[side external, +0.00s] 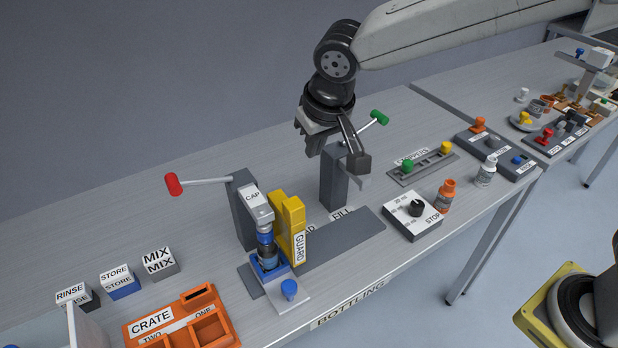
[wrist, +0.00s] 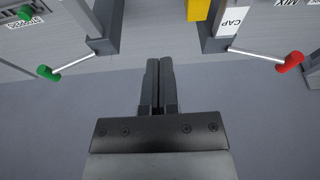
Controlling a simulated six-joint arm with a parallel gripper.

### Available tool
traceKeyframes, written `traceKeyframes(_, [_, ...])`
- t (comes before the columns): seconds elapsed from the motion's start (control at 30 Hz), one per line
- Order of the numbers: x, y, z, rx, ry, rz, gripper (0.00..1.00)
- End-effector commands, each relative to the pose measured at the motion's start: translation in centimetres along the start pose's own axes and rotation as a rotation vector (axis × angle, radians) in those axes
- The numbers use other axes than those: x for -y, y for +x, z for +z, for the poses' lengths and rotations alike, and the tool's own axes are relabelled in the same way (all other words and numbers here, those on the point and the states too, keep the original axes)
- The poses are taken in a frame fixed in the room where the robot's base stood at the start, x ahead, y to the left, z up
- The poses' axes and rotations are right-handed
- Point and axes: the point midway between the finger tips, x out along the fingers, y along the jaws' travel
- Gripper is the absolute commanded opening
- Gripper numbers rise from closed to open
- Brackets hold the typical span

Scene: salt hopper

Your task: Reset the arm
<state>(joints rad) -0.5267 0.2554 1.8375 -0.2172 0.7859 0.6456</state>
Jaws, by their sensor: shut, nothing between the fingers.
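My gripper (side external: 337,153) hangs above the bottling table near the fill station, fingers pointing down, with nothing held. In the wrist view its two fingers (wrist: 160,68) are together and empty. The green-knobbed lever (side external: 379,118) is behind the gripper, and it also shows at the left of the wrist view (wrist: 47,72). The red-knobbed lever (side external: 173,184) sticks out left from the CAP post (side external: 243,210); it shows at the right of the wrist view (wrist: 290,62). The gripper appears apart from both levers. Part of the FILL post (side external: 334,180) is hidden behind the gripper.
A bottle (side external: 267,252) stands under the CAP head beside the yellow guard (side external: 290,222). An orange crate (side external: 180,318) and labelled blocks (side external: 159,262) are at the left. A dial box (side external: 411,214), an orange bottle (side external: 446,194) and a white bottle (side external: 486,170) are at the right.

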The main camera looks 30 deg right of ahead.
Motion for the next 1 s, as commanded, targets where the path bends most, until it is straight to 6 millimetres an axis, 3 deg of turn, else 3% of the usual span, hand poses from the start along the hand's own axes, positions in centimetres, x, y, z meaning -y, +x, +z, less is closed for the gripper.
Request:
traceKeyframes(0.03, [-1.8, 0.6, 0.5, 0.011, 0.004, 0.003, 0.00])
traceKeyframes(0.3, [-10.7, 3.7, 5.2, 0.054, -0.002, -0.002, 0.00])
traceKeyframes(0.53, [-17.0, 5.4, 10.9, 0.074, 0.008, -0.003, 0.00])
traceKeyframes(0.73, [-20.0, 6.1, 15.0, 0.081, 0.014, 0.000, 0.00])
traceKeyframes(1.0, [-21.0, 6.3, 16.7, 0.082, 0.014, 0.003, 0.00])
